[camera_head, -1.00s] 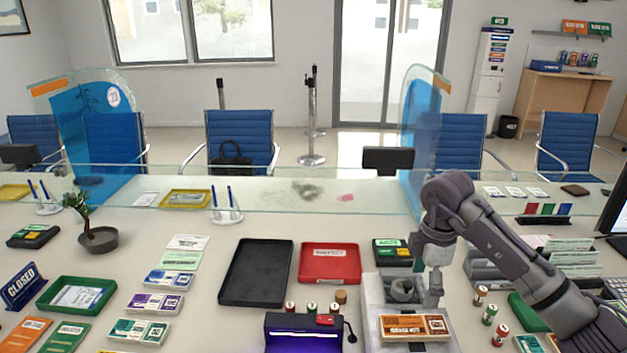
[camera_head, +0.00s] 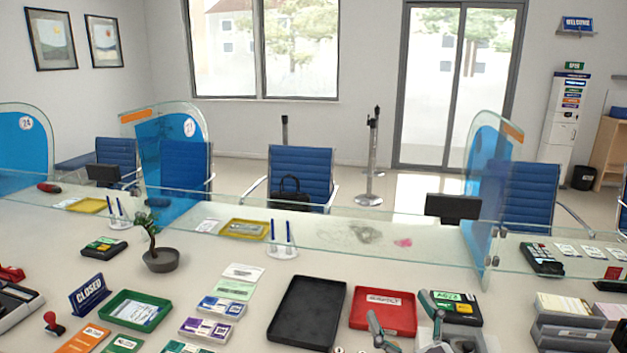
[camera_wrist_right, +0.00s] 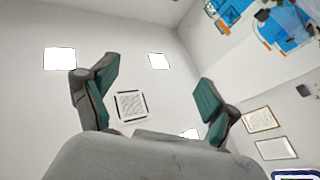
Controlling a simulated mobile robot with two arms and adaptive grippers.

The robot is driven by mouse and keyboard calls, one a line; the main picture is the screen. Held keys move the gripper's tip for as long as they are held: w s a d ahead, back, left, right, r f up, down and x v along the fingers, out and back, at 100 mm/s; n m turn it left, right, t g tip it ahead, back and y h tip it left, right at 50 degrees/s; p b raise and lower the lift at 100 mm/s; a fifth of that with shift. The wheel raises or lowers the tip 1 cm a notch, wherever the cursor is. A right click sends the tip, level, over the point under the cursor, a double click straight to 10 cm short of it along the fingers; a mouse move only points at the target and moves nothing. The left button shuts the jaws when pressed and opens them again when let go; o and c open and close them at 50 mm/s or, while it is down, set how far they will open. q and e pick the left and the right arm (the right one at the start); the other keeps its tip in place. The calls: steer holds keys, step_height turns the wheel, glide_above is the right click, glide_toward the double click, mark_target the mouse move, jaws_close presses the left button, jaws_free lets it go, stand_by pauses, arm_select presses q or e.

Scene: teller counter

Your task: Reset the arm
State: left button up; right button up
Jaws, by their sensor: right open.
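My right gripper (camera_head: 399,306) shows at the bottom edge of the head view, in front of the red tray (camera_head: 383,298). Its two grey fingers point upward, spread apart, with nothing between them. In the right wrist view, the gripper (camera_wrist_right: 157,73) is open and empty, with green pads on its fingers. Most of my right arm is below the head view. My left gripper is not in view.
A black tray (camera_head: 307,310) lies left of the red tray. A potted plant (camera_head: 160,258) and a closed sign (camera_head: 89,294) stand on the counter's left.

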steer(key=s+d+f+m+g+h, duration=0.2)
steer(key=s+d+f+g+h, duration=0.1)
steer(key=f, duration=0.3)
steer(key=s+d+f+m+g+h, duration=0.2)
steer(key=s+f+g+h, duration=0.1)
steer(key=f, duration=0.3)
steer(key=s+d+f+m+g+h, duration=0.2)
steer(key=s+d+f+h, duration=0.1)
steer(key=f, duration=0.4)
steer(key=shift+s+d+g, duration=0.15)
steer(key=shift+d+g, duration=0.2)
steer(key=shift+g, duration=0.05)
steer(key=s+a+f+n+g+y, duration=0.1)
steer(key=s+f+g, duration=0.35)
steer(key=s, duration=0.45)
steer(key=s+a+f+n+g+y, duration=0.15)
steer(key=s+f+g, duration=0.3)
steer(key=s, duration=0.45)
step_height(320, 180, down, 26)
steer(key=s+d+f+g+h, duration=0.1)
steer(key=s+d+f+g, duration=0.1)
steer(key=s+f, duration=1.4)
steer(key=shift+s+d+f, duration=0.15)
steer(key=shift+s+d, duration=0.4)
steer(key=shift+s, duration=0.05)
